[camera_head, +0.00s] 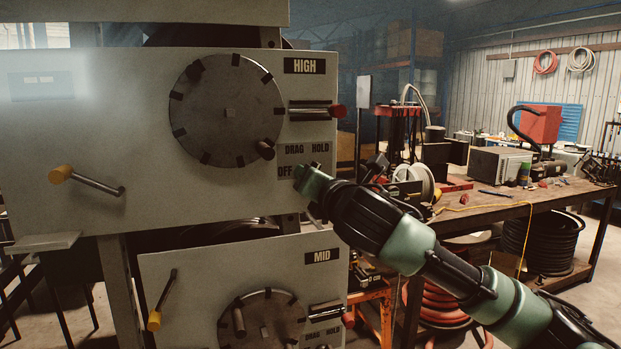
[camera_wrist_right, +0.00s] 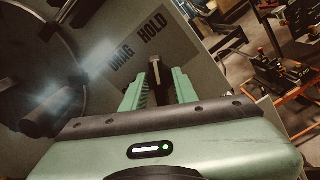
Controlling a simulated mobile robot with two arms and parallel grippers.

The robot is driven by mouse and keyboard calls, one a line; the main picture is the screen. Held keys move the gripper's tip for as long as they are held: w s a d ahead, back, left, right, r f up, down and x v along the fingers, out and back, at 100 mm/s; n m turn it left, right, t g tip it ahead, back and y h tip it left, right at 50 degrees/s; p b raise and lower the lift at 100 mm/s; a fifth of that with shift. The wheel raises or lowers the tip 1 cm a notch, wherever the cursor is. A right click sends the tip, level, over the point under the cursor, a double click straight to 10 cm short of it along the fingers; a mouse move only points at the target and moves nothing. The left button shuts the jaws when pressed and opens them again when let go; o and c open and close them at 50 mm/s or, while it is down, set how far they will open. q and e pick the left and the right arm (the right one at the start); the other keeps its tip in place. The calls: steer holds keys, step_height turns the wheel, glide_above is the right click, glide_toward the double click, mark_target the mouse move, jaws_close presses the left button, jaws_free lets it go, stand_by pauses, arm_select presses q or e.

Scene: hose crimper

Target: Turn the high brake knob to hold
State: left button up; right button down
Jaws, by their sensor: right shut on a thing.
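The HIGH panel (camera_head: 100,120) carries DRAG, HOLD and OFF labels at its lower right. In the head view my right gripper (camera_head: 304,178) is at the panel just below these labels and hides the high brake knob. In the right wrist view the two green fingers of my right gripper (camera_wrist_right: 158,88) are shut on the dark high brake knob (camera_wrist_right: 156,66). The knob's upper end shows between the fingertips, below the HOLD label (camera_wrist_right: 152,42). Its exact setting is hard to tell. My left gripper is not in view.
A round notched wheel (camera_head: 225,95) with a dark handle (camera_head: 265,150) is left of the labels. A cluttered workbench (camera_head: 480,212) stands at the right.

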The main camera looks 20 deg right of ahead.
steer(key=shift+f, duration=0.1)
steer(key=c, duration=1.4)
jaws_free()
steer(key=shift+c, duration=0.2)
steer(key=s+b, duration=0.3)
steer(key=s, duration=0.4)
steer(key=shift+s, duration=0.4)
steer(key=shift+d, duration=0.15)
